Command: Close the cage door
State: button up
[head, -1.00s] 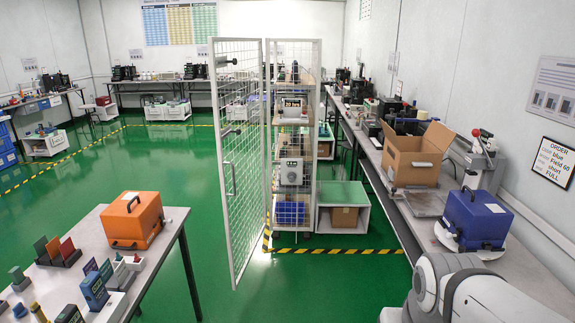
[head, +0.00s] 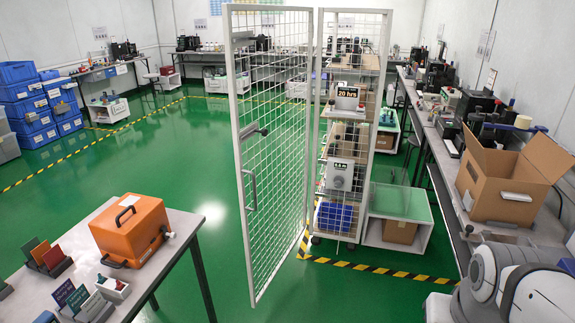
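The cage door (head: 272,150) is a tall white-framed wire mesh panel in the middle of the head view. It stands open, swung out toward me, with its free edge at the left. A grey pull handle (head: 251,190) is on that free edge, with a dark latch piece above it. The cage (head: 322,130) behind and to the right is a white mesh frame around shelves of instruments. My gripper is not in view; only part of my white arm shows at the lower right, apart from the door.
An orange case (head: 130,230) sits on a table (head: 205,215) at the lower left. A bench with an open cardboard box (head: 505,185) runs along the right. Yellow-black floor tape (head: 365,268) marks the cage's front. Green floor is clear left of the door.

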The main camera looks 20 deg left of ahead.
aim_at(228, 8)
jog(key=u, duration=0.1)
jog(key=i, duration=0.45)
jog(key=u, duration=0.4)
jog(key=k, duration=0.4)
jog(key=u, duration=0.45)
jog(key=i, duration=0.4)
jog(key=z, duration=0.2)
